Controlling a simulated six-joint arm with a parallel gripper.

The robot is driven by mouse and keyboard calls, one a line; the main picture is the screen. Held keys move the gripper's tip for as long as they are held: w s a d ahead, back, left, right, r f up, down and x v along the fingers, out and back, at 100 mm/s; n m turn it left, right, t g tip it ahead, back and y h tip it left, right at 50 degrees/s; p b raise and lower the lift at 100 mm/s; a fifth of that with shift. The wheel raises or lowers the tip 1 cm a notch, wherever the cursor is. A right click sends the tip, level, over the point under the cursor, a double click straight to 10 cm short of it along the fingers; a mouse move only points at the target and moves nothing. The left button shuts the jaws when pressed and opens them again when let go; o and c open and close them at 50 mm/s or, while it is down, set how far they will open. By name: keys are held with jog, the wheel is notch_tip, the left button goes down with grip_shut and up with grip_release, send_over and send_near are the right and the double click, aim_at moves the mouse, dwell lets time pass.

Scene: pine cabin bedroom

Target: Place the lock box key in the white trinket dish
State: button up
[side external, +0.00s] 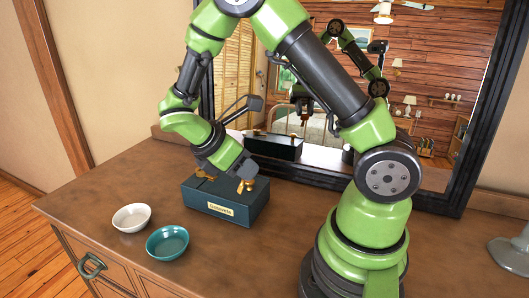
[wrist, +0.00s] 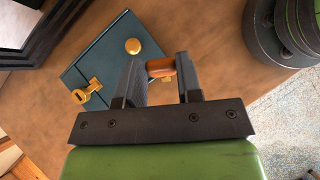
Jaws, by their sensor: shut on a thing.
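My gripper (wrist: 162,82) is shut on an orange-brown cylindrical handle (wrist: 160,66) with a little brass showing below it. The fingers hide the rest, so I cannot tell for sure that it is the lock box key. In the side external view my gripper (side external: 240,168) is over the dark teal box (side external: 223,205), near its right end. The box has a brass knob (wrist: 132,46) and a brass key-shaped fitting (wrist: 85,92) on its left end. The white trinket dish (side external: 131,218) stands empty on the dresser, left of the box.
A teal dish (side external: 167,243) stands beside the white dish, nearer the front edge. A black-framed mirror (side external: 449,150) rises behind the box and reflects my arm. The wooden dresser top (side external: 120,183) is bare behind the dishes. A grey stand (side external: 512,255) is at far right.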

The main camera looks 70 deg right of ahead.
jog(key=w+a+r+m+t+y, duration=0.2)
jog(key=w+a+m+t+y, duration=0.25)
jog(key=w, duration=0.65)
jog(key=w+a+r+m+t+y, duration=0.25)
jog(key=w+a+m, duration=0.35)
jog(key=w, duration=0.5)
jog(key=m+t, duration=0.1)
jog(key=t, duration=0.1)
send_over(144, 224)
notch_tip(144, 224, down, 7)
jog(key=shift+w+d+f, duration=0.1)
jog(key=shift+w+f, duration=0.1)
jog(key=shift+f, duration=2.05)
jog(key=shift+w+d+f, duration=0.1)
jog(key=shift+w+f, duration=0.05)
jog(key=shift+f, duration=2.1)
jog(key=o, duration=1)
jog(key=shift+o, duration=0.2)
